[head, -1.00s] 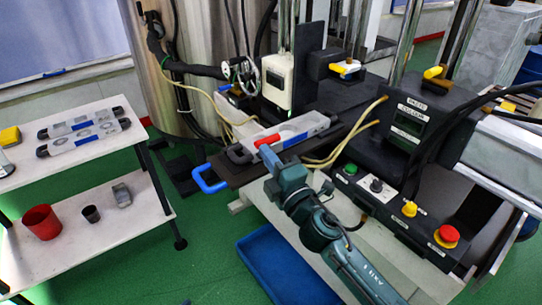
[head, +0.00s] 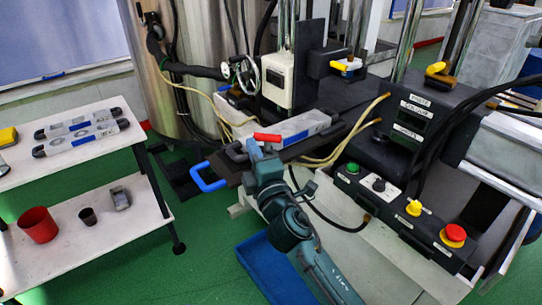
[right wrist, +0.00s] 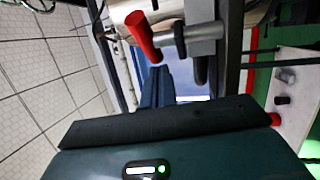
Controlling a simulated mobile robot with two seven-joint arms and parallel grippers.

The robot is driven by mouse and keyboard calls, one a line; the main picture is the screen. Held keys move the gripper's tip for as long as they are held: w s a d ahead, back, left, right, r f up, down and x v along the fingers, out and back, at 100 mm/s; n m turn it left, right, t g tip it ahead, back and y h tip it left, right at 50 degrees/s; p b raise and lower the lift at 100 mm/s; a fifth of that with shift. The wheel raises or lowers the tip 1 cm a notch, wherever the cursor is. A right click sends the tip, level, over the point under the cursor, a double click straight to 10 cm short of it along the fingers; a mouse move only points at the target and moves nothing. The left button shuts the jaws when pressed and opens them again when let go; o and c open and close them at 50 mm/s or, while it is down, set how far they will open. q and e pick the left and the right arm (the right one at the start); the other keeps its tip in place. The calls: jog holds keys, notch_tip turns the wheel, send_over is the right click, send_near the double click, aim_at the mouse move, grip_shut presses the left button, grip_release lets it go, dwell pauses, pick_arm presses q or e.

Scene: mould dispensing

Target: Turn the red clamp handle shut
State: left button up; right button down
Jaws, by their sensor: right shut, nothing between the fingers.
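The red clamp handle (head: 267,137) sits on top of the grey mould (head: 303,127), which lies on a dark plate at the press. The handle lies roughly level, running left to right in the head view. In the right wrist view the red handle (right wrist: 143,37) hangs from a grey metal clamp part (right wrist: 195,34). My right gripper (head: 254,150) is shut and empty, just in front of the handle's left end. In the right wrist view its blue fingers (right wrist: 155,85) are together, close to the handle's tip. I cannot tell whether they touch it. My left gripper is not in view.
A blue loop handle (head: 209,176) sticks out at the plate's left end. A control box (head: 405,215) with coloured buttons stands to the right. A white shelf (head: 80,150) at left holds more moulds and cups. A blue tray (head: 260,265) is below my right arm.

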jog(key=shift+w+a+b, duration=0.35)
jog(key=shift+w+a, duration=0.2)
jog(key=shift+w, duration=0.1)
dwell(1.4)
